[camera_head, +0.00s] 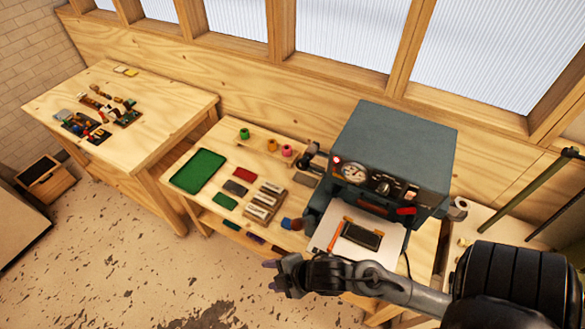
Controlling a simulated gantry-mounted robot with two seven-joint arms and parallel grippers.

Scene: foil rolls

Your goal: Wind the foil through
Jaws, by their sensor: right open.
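A grey-blue foil machine (395,145) with dials on its front stands at the right of the wooden bench. A pale roll (458,207) sits at its right side, and dark fittings (311,157) stick out at its left side. No foil strand can be made out. A green roll (244,134), an orange roll (272,145) and a pink roll (286,150) stand at the back of the bench. My right gripper (275,275) is open and empty, in front of the bench edge and left of the machine's white plate. My left gripper is out of view.
A white plate (322,238) in front of the machine carries a dark block (362,235). A green tray (199,170) and several small blocks (262,204) lie on the bench. A second table (165,105) with small items stands at left. Floor in front is clear.

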